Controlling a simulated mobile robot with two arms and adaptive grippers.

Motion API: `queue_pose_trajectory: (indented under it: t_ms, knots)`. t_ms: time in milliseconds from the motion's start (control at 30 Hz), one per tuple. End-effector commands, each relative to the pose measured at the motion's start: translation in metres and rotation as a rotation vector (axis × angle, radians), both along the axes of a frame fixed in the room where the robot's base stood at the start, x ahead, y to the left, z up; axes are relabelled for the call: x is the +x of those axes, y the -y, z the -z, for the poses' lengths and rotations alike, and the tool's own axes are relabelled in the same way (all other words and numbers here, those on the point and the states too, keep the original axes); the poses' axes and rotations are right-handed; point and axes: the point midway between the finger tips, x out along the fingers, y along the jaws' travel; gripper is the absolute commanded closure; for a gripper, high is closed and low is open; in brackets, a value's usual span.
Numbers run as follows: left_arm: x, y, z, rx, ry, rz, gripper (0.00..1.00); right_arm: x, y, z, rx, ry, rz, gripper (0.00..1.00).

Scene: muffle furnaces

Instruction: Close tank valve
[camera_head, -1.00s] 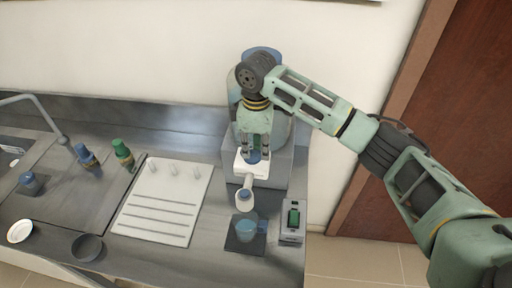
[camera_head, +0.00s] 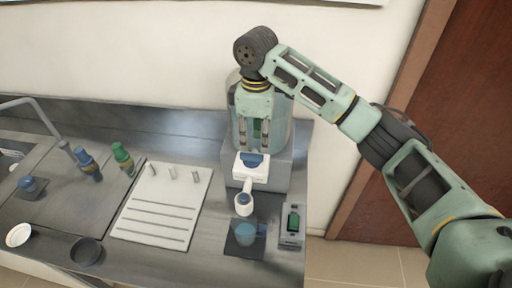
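The tank (camera_head: 282,125) is a greyish, see-through cylinder on a grey base at the back of the counter. At its front is a white valve body (camera_head: 250,173) with a blue handle (camera_head: 256,160) on top and a white spout ending in a round nozzle (camera_head: 243,205). My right gripper (camera_head: 254,147) points down in front of the tank, just above the blue handle. Its two fingers are apart, with nothing held between them; they appear clear of the handle. The gripper and wrist hide part of the tank. My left gripper is not in view.
A blue cup (camera_head: 246,232) stands on a dark pad below the nozzle. A grey box with a green switch (camera_head: 293,222) is right of it.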

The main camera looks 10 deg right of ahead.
Motion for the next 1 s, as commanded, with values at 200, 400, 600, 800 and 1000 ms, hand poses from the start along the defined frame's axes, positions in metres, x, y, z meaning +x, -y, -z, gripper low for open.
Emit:
queue_pose_trajectory:
  t_ms: [200,400,600,800,1000]
  knots:
    - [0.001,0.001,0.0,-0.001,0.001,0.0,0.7,0.001,0.0,-0.042,0.001,0.003,0.0,0.7]
    - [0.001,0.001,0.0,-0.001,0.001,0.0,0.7,0.0,0.0,-0.059,0.0,0.0,0.001,0.7]
    - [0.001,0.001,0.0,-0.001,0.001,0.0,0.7,0.0,0.0,-0.061,0.0,-0.001,0.001,0.7]
    - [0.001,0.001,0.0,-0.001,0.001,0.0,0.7,0.0,0.0,-0.06,0.0,-0.001,0.001,0.7]
    - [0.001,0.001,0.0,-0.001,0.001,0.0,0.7,0.0,0.0,-0.06,0.0,-0.001,0.001,0.7]
